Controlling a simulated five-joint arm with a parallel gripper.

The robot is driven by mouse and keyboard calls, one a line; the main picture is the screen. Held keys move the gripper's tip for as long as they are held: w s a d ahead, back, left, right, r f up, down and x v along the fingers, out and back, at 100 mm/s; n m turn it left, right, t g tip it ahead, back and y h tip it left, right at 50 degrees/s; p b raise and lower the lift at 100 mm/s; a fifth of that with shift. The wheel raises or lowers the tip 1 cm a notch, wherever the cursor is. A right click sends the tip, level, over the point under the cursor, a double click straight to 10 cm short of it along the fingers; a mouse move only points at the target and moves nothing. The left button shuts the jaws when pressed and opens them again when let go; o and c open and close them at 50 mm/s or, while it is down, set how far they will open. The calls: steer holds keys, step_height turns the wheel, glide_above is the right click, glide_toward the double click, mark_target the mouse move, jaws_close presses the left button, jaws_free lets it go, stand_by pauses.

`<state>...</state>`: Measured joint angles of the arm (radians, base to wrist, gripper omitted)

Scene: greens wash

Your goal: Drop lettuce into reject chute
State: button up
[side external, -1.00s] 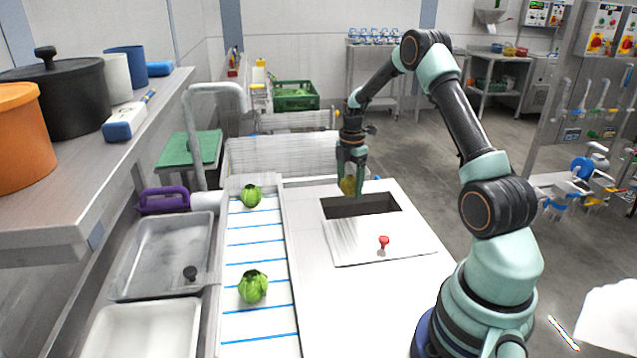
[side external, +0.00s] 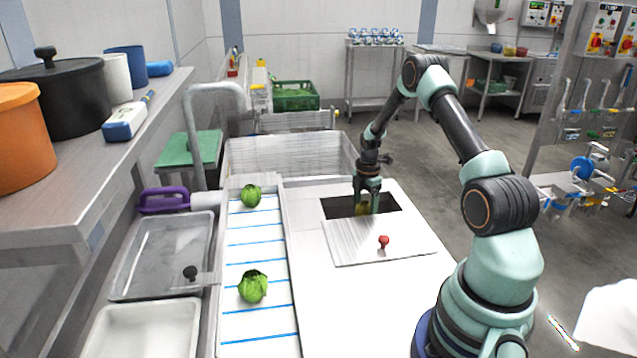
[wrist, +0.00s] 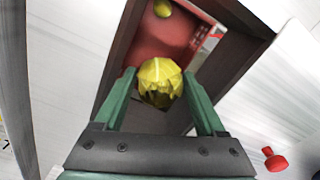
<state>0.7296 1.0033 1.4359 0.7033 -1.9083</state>
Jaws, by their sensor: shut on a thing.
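My gripper (side external: 366,203) is shut on a yellowed lettuce (wrist: 160,83), which sits between the two green fingers in the wrist view. In the side view the lettuce (side external: 362,209) shows at the fingertips, over the reject chute opening (side external: 338,207) and about level with its rim. The chute is a dark rectangular hole in the white worktop. In the wrist view its inside has a red wall (wrist: 150,42), and another yellow piece (wrist: 163,8) lies deeper in it.
A white lid with a red knob (side external: 383,241) lies beside the opening, on its near side. Two green lettuces, one far (side external: 251,196) and one near (side external: 253,287), sit on the blue-striped conveyor (side external: 255,320) to the left. A clear tray (side external: 160,262) stands further left.

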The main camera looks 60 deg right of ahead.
mark_target(365, 202)
steer(key=shift+f, duration=0.1)
steer(key=o, duration=1.4)
steer(key=shift+c, duration=0.2)
step_height(365, 202, up, 12)
steer(key=shift+r, duration=0.1)
